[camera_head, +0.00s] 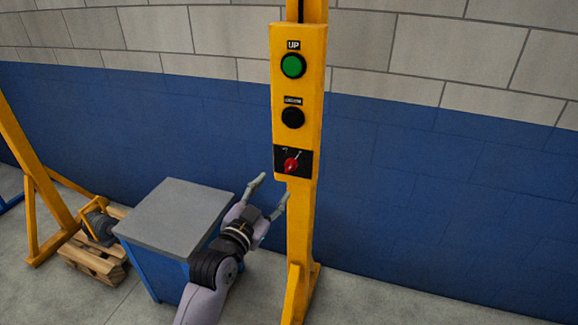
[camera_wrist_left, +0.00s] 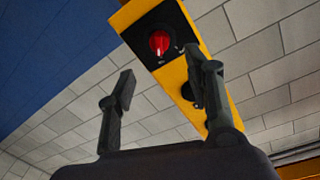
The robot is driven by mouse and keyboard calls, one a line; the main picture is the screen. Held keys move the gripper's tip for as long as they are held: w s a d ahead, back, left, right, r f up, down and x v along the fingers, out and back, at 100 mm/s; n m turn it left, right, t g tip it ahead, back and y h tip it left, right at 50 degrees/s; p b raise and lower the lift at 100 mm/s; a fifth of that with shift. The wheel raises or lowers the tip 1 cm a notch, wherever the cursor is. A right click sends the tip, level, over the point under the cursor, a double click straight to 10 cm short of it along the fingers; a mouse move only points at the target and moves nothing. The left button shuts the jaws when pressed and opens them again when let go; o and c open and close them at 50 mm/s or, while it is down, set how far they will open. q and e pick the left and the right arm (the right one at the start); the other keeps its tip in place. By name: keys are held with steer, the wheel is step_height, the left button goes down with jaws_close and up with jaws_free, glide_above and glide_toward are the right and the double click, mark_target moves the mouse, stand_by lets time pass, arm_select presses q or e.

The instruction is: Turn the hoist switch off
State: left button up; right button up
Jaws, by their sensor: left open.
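The hoist switch (camera_head: 291,164) is a red rotary knob on a black plate at the bottom of a yellow control panel (camera_head: 283,88). Its pointer leans to the upper right in the head view. Above it are a green UP button (camera_head: 293,66) and a black button (camera_head: 293,118). My left gripper (camera_head: 276,188) is open and empty, below and left of the knob, apart from it. In the left wrist view the red knob (camera_wrist_left: 159,43) shows beyond and between the open fingers (camera_wrist_left: 160,90). My right gripper is not in view.
The panel hangs on a yellow post (camera_head: 300,235) in front of a blue and grey block wall. A blue cabinet with a grey top (camera_head: 175,213) stands behind my left arm. A wooden pallet (camera_head: 95,262) with a motor-like part lies further left.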

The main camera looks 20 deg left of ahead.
mark_target(288, 169)
arm_select(q)
steer(key=w, duration=0.3)
steer(key=w+p, duration=0.1)
steer(key=w, duration=0.2)
steer(key=w+d, duration=0.1)
steer(key=w, duration=0.3)
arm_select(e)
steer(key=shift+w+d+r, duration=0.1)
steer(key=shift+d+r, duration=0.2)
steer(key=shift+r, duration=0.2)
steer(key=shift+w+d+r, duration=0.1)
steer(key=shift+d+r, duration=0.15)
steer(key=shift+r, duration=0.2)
arm_select(q)
steer(key=shift+c, duration=0.2)
jaws_close()
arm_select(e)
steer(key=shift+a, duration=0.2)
